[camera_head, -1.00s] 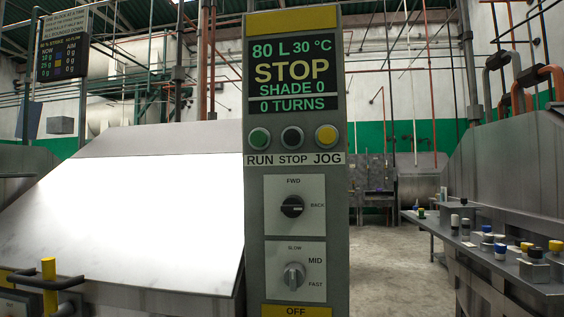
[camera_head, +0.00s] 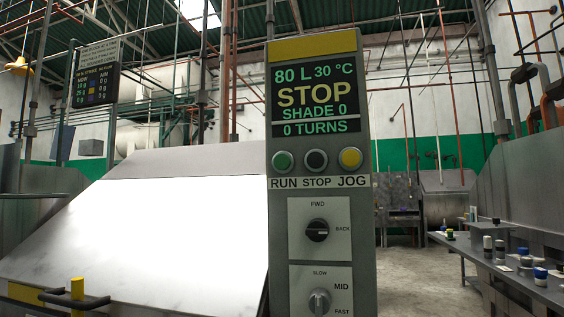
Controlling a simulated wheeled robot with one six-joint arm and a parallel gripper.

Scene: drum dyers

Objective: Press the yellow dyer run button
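A grey control post (camera_head: 277,235) with a yellow top band (camera_head: 317,47) stands right of centre. Its screen (camera_head: 316,97) reads 80 L, 30 °C, STOP, SHADE 0, 0 TURNS. Below the screen are a green button (camera_head: 284,161) labelled RUN, a black button (camera_head: 316,160) labelled STOP and a yellow button (camera_head: 350,159) labelled JOG. Lower down are a black FWD/BACK knob (camera_head: 317,230) and a grey SLOW/MID/FAST knob (camera_head: 319,302). My gripper is not in view, and nothing covers the buttons.
A large machine with a bright sloping cover (camera_head: 140,235) fills the left. A yellow post with a dark handle (camera_head: 77,290) is at its lower left. A bench (camera_head: 528,292) with several capped bottles runs along the right. Bare floor (camera_head: 408,285) shows between post and bench.

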